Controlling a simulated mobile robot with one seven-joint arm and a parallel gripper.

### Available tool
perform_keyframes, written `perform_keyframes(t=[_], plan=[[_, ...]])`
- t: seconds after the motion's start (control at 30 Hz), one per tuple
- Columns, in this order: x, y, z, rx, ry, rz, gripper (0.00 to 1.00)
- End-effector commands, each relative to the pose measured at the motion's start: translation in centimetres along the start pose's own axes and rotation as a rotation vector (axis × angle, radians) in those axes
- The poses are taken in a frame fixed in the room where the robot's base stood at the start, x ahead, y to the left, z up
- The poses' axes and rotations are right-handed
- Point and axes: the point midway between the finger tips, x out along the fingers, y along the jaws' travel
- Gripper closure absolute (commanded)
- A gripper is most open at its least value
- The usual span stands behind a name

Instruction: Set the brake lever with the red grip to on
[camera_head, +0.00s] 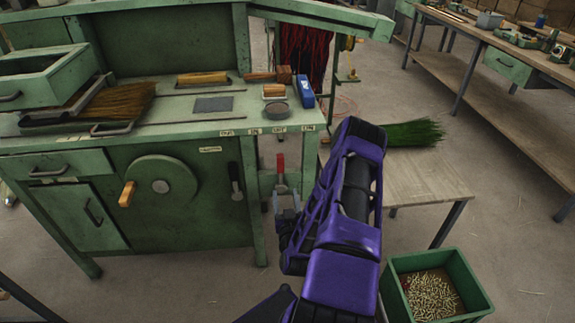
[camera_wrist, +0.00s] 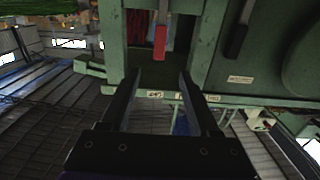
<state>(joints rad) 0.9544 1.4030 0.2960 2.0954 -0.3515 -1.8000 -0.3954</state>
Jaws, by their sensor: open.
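The brake lever's red grip (camera_head: 281,163) shows below the front edge of the green bench, right of the cabinet front. Its grip end points up and its stem runs down behind my gripper. In the wrist view, which looks upside down, the red grip (camera_wrist: 160,42) lies beyond the fingertips, roughly centred between them. My gripper (camera_head: 286,199) is open and empty, just below the red grip in the head view. The two dark fingers (camera_wrist: 158,78) stand apart in the wrist view, with a visible gap to the lever. Small labels on the bench edge are too small to read.
A second lever with a dark grip (camera_head: 236,178) is on the cabinet front to the left. A crank wheel (camera_head: 161,181) is farther left. A low table (camera_head: 425,180) with green bristles stands right, and a green bin (camera_head: 395,282) is on the floor.

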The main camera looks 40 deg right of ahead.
Motion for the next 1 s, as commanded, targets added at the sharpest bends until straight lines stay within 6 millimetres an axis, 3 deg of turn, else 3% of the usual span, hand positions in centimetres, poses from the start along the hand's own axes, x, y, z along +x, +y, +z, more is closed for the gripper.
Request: perform_keyframes(t=[0.17,0.7,1.0], plan=[[1.9,0.1,0.0,0.004,0.002,0.006,0.38],[13.3,0.2,0.2,0.003,0.001,0.005,0.38],[16.9,0.1,0.1,0.002,0.000,0.004,0.38]])
